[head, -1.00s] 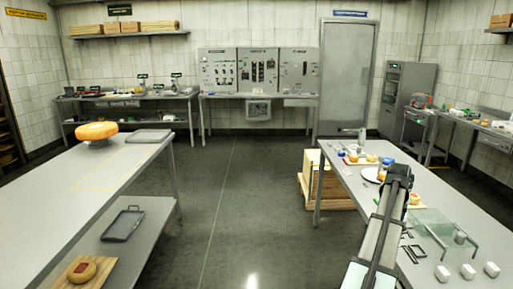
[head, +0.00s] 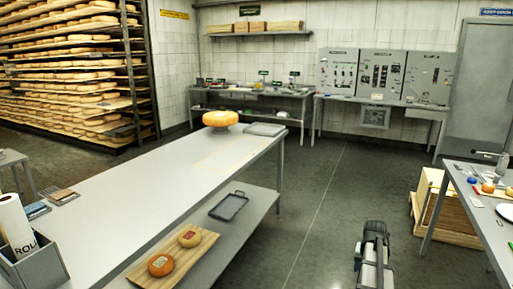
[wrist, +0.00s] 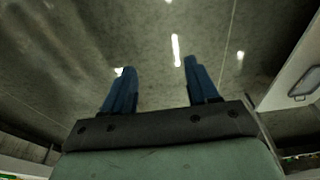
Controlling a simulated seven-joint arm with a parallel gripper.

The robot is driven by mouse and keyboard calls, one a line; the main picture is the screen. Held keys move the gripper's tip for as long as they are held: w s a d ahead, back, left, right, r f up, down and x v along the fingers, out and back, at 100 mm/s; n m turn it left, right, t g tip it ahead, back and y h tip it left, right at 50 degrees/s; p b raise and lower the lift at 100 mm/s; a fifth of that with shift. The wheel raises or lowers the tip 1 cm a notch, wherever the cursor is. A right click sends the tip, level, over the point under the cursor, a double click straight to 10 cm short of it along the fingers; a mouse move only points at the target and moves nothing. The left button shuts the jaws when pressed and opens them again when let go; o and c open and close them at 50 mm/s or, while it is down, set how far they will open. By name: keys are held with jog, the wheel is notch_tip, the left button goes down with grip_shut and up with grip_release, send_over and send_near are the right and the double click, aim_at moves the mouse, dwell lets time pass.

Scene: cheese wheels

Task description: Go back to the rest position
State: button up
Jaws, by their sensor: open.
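My gripper (wrist: 158,90) shows in the wrist view with its two blue fingers spread apart. It is open, with nothing between the fingers and the bare grey floor (wrist: 150,35) behind them. In the head view my arm rises at the lower right, over the floor between the two tables; the fingers cannot be made out there.
The long left table (head: 150,190) carries a large orange cheese wheel (head: 220,118) at its far end. Its lower shelf holds a dark tray (head: 229,206) and a board (head: 150,275) with two small cheeses. The right table (head: 480,205) stands beyond my arm. Floor between is clear.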

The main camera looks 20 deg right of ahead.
jog(key=w+a+f+n, duration=0.1)
jog(key=w+a+f, duration=0.15)
jog(key=a, duration=0.45)
jog(key=w+a+f+n, duration=0.2)
jog(key=a+f, duration=0.1)
jog(key=a, duration=0.5)
jog(key=s+a+f+n+y, duration=0.1)
jog(key=a+f+n, duration=0.15)
jog(key=a, duration=0.75)
jog(key=s+a+f+n+g, duration=0.15)
jog(key=a+f, duration=0.25)
jog(key=a, duration=0.7)
jog(key=s+a+f+n+y, duration=0.1)
jog(key=a+f+n, duration=0.15)
jog(key=a, duration=0.75)
jog(key=s+f+g, duration=0.3)
jog(key=s+f, duration=0.7)
jog(key=s, duration=0.5)
jog(key=s+f+g, duration=0.3)
jog(key=s+f, duration=0.8)
jog(key=s, duration=0.4)
jog(key=shift+s+a+f, duration=0.2)
jog(key=shift+s+f, duration=0.05)
